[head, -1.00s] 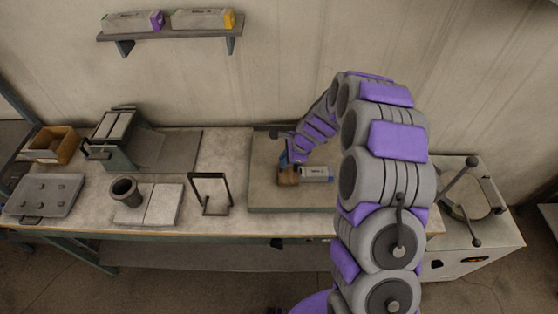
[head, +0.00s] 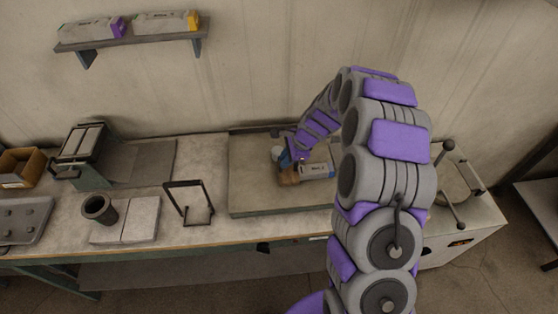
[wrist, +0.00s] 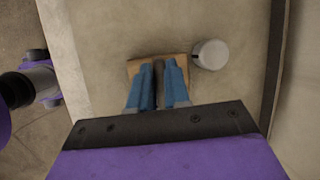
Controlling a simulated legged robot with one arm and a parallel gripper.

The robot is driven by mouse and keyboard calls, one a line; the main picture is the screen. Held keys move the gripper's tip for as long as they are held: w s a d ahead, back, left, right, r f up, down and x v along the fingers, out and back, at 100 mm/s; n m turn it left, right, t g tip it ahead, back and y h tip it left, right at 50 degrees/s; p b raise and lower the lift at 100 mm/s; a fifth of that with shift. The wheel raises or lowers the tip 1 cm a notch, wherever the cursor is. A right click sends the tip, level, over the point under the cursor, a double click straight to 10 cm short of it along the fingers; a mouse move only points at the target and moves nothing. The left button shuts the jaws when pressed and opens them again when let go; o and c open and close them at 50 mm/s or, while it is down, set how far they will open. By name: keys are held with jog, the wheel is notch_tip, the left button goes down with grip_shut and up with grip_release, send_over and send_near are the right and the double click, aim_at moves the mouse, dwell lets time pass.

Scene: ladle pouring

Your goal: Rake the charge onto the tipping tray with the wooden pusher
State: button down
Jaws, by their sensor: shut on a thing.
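My gripper (wrist: 158,75) has blue fingers and is shut on the wooden pusher (wrist: 135,68), a brown block with a dark stem between the fingers. The pusher (head: 289,179) is at or just above the raised slab (head: 255,198); contact is unclear. A pale round piece (wrist: 210,54), likely the charge, sits on the slab just beside the pusher, towards the wall. It also shows in the head view (head: 277,153), partly behind my gripper. A flat plate with an upright dark wire frame (head: 188,202), possibly the tipping tray, stands left of the slab.
A hinged press (head: 82,150), a cardboard box (head: 20,165) and a grey mould plate (head: 22,220) are at the left. A cabinet with a bar handle (head: 455,190) is at the right. A wall shelf (head: 135,40) holds boxes.

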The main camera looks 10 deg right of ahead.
jog(key=shift+d+b, duration=0.7)
jog(key=shift+d, duration=1.25)
jog(key=shift+d+p, duration=2.3)
jog(key=shift+d, duration=7.65)
jog(key=a+r+p, duration=0.3)
jog(key=r+p, duration=0.2)
jog(key=r, duration=0.2)
jog(key=shift+a, duration=0.1)
